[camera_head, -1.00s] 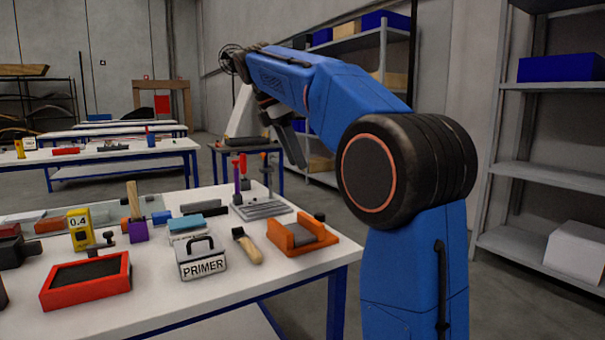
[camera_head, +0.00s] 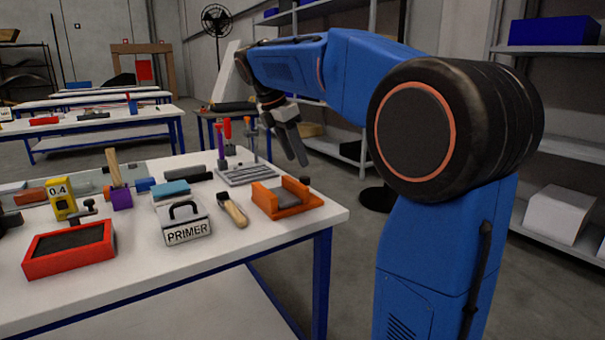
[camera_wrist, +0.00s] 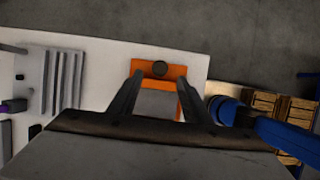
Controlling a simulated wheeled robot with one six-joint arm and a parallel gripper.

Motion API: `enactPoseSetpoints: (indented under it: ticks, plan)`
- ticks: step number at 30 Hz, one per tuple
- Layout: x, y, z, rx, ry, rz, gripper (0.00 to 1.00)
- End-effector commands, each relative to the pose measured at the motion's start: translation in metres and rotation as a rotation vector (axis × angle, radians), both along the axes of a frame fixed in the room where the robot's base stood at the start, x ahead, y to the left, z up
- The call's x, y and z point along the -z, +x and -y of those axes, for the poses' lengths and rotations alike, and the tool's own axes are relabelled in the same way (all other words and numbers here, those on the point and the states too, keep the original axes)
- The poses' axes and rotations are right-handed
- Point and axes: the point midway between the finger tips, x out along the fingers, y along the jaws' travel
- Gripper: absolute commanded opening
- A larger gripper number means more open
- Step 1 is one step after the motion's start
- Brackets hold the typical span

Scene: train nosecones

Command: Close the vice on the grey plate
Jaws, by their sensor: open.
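The vice is orange (camera_head: 270,206) and sits near the right front corner of the white table. It has a dark round knob (camera_head: 305,181) at its right end. A flat grey plate (camera_head: 284,197) lies between its two orange end blocks. In the wrist view the orange vice (camera_wrist: 176,71), its knob (camera_wrist: 159,68) and the grey plate (camera_wrist: 157,104) lie between and beyond my fingers. My gripper (camera_head: 300,160) is open and empty, above and behind the vice in the head view. In the wrist view its two fingers (camera_wrist: 160,78) are spread apart. Whether the plate touches both blocks is unclear.
Left of the vice lie a brush (camera_head: 233,211), a PRIMER box (camera_head: 186,226) and a red tray (camera_head: 70,262). A grey slotted plate (camera_head: 247,175) with upright tools stands behind. The table's right edge is close to the vice. Shelves (camera_head: 550,95) stand at the right.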

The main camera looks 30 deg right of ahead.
Motion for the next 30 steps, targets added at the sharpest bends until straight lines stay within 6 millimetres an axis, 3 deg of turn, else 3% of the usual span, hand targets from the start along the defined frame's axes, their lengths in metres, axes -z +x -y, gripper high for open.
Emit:
enactPoseSetpoints:
  ticks: [6,12,25,30]
  plan:
    - [0.035,0.000,0.014,0.001,0.000,-0.002,0.44]
    - [0.055,0.001,0.023,0.001,0.000,-0.001,0.44]
    - [0.063,0.001,0.026,0.000,0.000,0.001,0.44]
    - [0.063,0.001,0.026,0.000,0.000,0.000,0.06]
